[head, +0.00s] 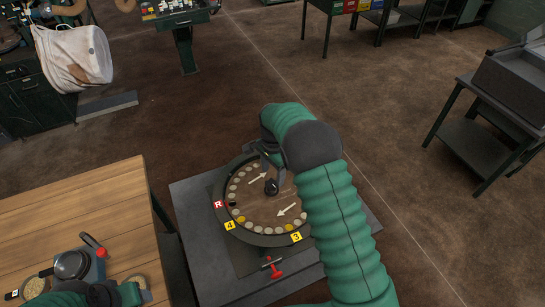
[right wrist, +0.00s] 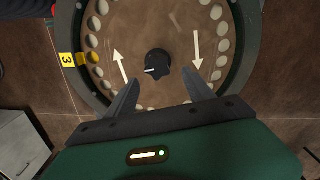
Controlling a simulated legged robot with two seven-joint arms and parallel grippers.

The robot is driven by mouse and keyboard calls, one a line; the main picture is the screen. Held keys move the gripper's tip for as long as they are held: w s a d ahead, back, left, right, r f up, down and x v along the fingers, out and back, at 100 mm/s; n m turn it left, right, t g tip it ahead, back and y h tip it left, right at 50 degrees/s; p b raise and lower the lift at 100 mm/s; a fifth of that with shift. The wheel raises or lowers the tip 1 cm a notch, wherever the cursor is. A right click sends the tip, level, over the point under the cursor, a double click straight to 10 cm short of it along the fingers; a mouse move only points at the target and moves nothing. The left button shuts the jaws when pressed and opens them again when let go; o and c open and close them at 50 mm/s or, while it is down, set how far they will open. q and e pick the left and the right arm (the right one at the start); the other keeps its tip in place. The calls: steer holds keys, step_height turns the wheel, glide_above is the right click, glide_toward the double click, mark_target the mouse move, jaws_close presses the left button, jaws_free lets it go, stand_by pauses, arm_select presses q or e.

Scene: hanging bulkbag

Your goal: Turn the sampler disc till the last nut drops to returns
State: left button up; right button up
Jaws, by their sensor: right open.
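The sampler disc (head: 259,214) lies flat in a dark round housing, with a ring of pale pockets and white arrows on its brown face. A few pockets near labels 4 and 3 look yellow. A red R label (head: 218,205) sits at the rim's left side. A black knob (right wrist: 157,64) stands at the disc's centre. My right gripper (right wrist: 165,90) is open, its fingers pointing at the knob and spread below it in the right wrist view; I cannot tell whether they touch it. My left gripper (head: 118,294) shows only in part at the bottom left; its fingers are unclear.
A red clamp handle (head: 272,267) sticks out at the front of the grey stand (head: 205,265). A wooden table (head: 85,215) at left carries a dark red-and-grey device (head: 80,264). A white bag (head: 75,58) hangs at the upper left. Floor is open behind the disc.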

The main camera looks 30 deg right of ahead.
mark_target(273, 181)
step_height(273, 181, up, 13)
steer(key=b, duration=0.1)
steer(key=shift+f, duration=0.1)
steer(key=s+a+f+n+t, duration=0.1)
steer(key=s+a+f+n, duration=0.1)
steer(key=s+n, duration=0.3)
steer(key=s+a+f+n, duration=0.3)
steer(key=s+a+n, duration=0.1)
steer(key=s, duration=0.6)
steer(key=s+a+f+n+t, duration=0.1)
steer(key=s+a+f+n, duration=0.1)
steer(key=s+n, duration=0.4)
steer(key=shift+s+a+f+n+t, duration=0.3)
steer(key=shift+s+a+f, duration=0.15)
steer(key=shift+s, duration=0.35)
steer(key=shift+s+a+r, duration=0.1)
